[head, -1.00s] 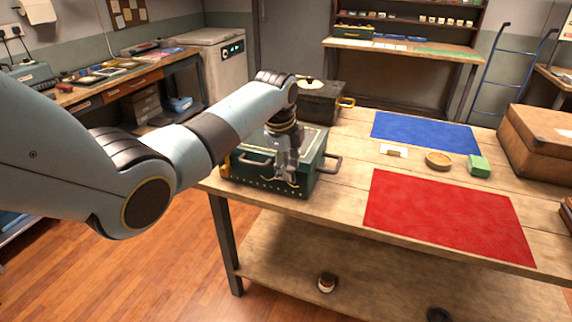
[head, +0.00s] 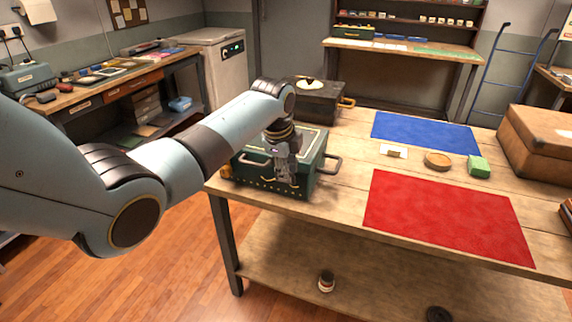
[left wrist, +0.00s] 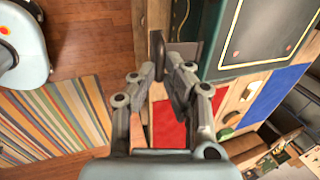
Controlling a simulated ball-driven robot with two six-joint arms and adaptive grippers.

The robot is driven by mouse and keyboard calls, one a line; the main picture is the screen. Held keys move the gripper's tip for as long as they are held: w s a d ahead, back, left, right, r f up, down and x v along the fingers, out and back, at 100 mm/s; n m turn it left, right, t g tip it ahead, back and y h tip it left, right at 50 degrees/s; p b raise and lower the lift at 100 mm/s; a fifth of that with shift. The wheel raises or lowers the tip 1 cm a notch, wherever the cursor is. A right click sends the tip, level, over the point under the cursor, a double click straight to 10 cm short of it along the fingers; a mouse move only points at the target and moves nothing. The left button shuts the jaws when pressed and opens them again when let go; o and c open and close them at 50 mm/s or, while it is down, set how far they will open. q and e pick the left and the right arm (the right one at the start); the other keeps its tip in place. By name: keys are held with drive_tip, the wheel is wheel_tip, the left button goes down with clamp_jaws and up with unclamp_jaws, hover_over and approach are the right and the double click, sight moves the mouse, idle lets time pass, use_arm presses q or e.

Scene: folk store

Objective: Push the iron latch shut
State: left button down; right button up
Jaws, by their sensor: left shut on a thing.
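A dark green chest (head: 315,158) with gold trim stands at the table's left end; its lid is down. It also shows in the left wrist view (left wrist: 262,30). My left gripper (head: 287,181) points down at the chest's front face, its fingers close together. In the left wrist view the fingers (left wrist: 166,66) close by a dark metal piece (left wrist: 158,46) at the chest's front, which looks like the iron latch. The fingers cover much of it, and its exact position cannot be told. My right gripper is not in view.
A dark box (head: 318,104) stands behind the chest. A brown case (head: 540,143) is at the far right.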

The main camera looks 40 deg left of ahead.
use_arm(q)
drive_tip(key=shift+s+d+f+t+y, duration=0.1)
drive_tip(key=shift+s+f+t+y, duration=0.3)
drive_tip(key=shift+f+t, duration=0.5)
drive_tip(key=shift+s+f+t, duration=0.25)
drive_tip(key=shift+f+t, duration=0.35)
drive_tip(key=shift+t, duration=0.3)
wheel_tip(320, 180, down, 4)
drive_tip(key=t+y+b, duration=0.1)
drive_tip(key=t+b, duration=0.3)
drive_tip(key=b, duration=0.3)
drive_tip(key=shift+r, duration=0.15)
drive_tip(key=c, duration=1.9)
unclamp_jaws()
drive_tip(key=shift+r+p, duration=0.3)
drive_tip(key=shift+r, duration=0.25)
drive_tip(key=o, duration=0.5)
drive_tip(key=shift+w, duration=0.1)
drive_tip(key=shift+r, duration=0.1)
approach(284, 180)
drive_tip(key=s, duration=0.1)
drive_tip(key=s+d, duration=0.1)
drive_tip(key=s, duration=0.2)
drive_tip(key=shift+d+r, duration=0.1)
drive_tip(key=shift+d, duration=0.3)
